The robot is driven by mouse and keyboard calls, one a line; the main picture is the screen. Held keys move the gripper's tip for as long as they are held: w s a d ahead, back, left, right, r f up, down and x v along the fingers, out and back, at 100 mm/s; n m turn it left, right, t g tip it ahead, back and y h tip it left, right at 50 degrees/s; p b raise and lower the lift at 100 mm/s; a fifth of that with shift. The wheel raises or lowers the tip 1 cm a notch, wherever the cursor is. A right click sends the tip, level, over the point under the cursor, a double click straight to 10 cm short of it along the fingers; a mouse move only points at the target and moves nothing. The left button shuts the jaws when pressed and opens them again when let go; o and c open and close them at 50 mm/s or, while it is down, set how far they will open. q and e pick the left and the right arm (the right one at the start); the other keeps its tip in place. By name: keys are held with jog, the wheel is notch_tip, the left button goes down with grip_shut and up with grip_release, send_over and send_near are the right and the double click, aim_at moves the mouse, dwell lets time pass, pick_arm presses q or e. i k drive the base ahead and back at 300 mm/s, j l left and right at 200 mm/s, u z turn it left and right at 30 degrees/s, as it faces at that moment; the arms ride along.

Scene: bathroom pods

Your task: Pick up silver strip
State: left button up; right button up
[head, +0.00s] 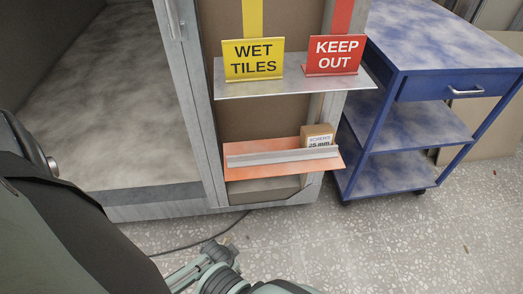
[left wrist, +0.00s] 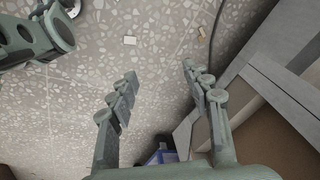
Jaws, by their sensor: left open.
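A long silver strip (head: 282,156) lies along the orange lower shelf (head: 240,171) of the pod in the head view, in front of a small cardboard box. My left gripper shows at the bottom of the head view (head: 195,264), low over the floor and well below and left of the strip. In the left wrist view its two fingers (left wrist: 160,72) are spread with nothing between them, over speckled floor. The strip does not show in the left wrist view. My right gripper is not identifiable in either view.
A small labelled box (head: 318,132) stands behind the strip. Above is a metal shelf (head: 290,86) with a yellow WET TILES sign (head: 253,58) and a red KEEP OUT sign (head: 332,54). A blue cart (head: 420,50) stands at right. A dark cable (head: 185,249) lies on the floor.

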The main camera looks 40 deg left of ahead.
aim_at(240, 161)
jog(key=i+u, duration=0.15)
jog(key=u, duration=0.25)
jog(key=i+l+u, duration=0.1)
jog(key=u, duration=0.25)
jog(key=i+l+u, duration=0.1)
jog(key=u, duration=0.3)
